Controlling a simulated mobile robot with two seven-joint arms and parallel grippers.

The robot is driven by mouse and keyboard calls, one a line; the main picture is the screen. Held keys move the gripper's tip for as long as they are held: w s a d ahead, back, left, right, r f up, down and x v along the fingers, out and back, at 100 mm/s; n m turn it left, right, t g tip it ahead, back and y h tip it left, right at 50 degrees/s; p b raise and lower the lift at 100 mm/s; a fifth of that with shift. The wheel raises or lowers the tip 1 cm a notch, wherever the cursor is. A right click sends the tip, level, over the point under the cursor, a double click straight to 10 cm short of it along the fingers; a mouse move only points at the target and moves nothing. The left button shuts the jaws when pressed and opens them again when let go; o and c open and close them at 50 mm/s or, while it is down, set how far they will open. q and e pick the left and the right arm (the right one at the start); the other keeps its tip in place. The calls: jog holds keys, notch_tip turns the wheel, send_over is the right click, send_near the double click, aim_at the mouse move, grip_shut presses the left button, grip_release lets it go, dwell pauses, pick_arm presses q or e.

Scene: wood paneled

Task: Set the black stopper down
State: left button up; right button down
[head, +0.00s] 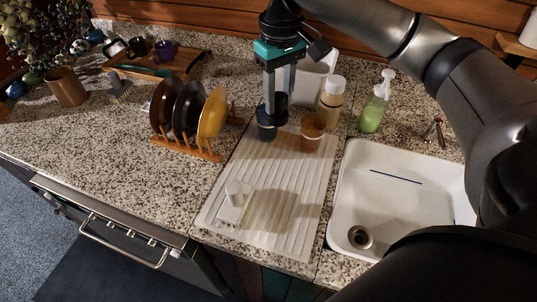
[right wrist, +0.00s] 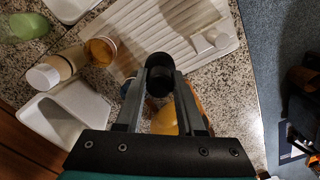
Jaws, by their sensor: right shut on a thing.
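The black stopper (right wrist: 159,76) is a dark round piece held between the fingertips of my right gripper (right wrist: 160,84) in the right wrist view. In the head view the right gripper (head: 276,110) points down over the back left of the white ribbed drainboard (head: 230,170). The stopper (head: 277,104) shows there only as a dark shape between the fingers. It appears to be above the surface; the exact gap is unclear. A dark blue cup (head: 266,131) stands just below and beside the fingers. My left gripper is not in view.
An orange-brown cup (head: 313,126) stands right of the gripper, with a bottle (head: 332,91) and white container (head: 309,78) behind. A plate rack (head: 187,147) holding plates stands left. A white block-like item (head: 233,203) lies on the drainboard's front. The sink (head: 345,190) is right.

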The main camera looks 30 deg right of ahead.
notch_tip(320, 180, down, 19)
jog(key=b, duration=0.2)
jog(key=shift+s+f+b, duration=0.1)
jog(key=shift+f+b, duration=0.05)
jog(key=shift+b, duration=0.2)
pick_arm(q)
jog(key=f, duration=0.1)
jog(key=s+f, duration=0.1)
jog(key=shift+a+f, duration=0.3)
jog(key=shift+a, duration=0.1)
pick_arm(e)
jog(key=shift+f, duration=0.2)
jog(key=shift+f, duration=0.15)
jog(key=c, duration=0.5)
grip_release()
